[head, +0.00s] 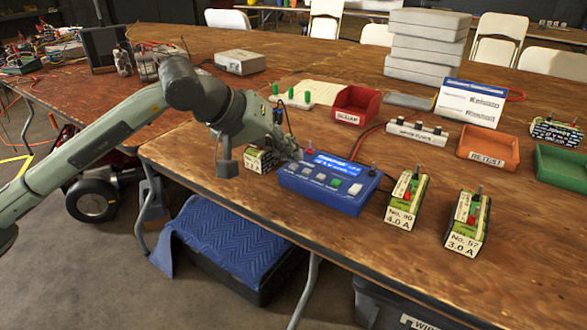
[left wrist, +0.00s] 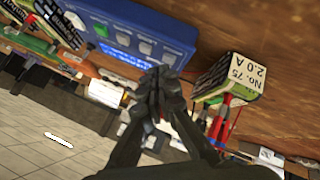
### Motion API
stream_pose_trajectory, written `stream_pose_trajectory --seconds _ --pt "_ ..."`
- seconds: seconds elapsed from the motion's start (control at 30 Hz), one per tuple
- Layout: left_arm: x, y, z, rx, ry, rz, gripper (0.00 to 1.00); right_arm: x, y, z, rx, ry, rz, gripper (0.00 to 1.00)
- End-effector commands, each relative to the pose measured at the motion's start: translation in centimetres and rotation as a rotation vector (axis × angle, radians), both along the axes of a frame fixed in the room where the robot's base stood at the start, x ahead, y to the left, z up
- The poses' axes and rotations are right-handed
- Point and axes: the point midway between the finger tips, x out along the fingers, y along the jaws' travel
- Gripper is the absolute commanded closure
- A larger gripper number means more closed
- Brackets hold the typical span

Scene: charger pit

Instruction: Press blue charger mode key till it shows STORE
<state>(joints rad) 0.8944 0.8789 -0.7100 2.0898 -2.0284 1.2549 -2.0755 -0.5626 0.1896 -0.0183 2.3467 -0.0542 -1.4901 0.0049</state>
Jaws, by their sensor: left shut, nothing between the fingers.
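The blue charger (head: 325,185) sits near the table's front edge, with a lit blue display (head: 336,163) and a row of grey keys and one green key on its front. The display's text is too small to read surely. My left gripper (head: 298,154) is shut and empty at the charger's left end, close to the display side. In the left wrist view the shut fingertips (left wrist: 162,78) overlap the edge of the charger (left wrist: 140,35), and I cannot tell whether they touch it. The mode key cannot be told from the other keys. My right gripper is not in view.
A battery pack, No. 75 2.0 A (left wrist: 240,75), stands close beside the left gripper. A red bin (head: 356,104) and an orange retest tray (head: 487,146) lie behind.

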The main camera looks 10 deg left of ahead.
Motion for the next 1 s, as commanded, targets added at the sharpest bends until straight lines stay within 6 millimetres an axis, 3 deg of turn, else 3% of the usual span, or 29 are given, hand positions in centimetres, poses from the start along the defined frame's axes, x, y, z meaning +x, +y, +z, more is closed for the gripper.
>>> stream_pose_trajectory --seconds 1.0 --pt "0.0 0.02 -0.63 0.001 0.0 0.001 1.0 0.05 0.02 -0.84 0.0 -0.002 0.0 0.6"
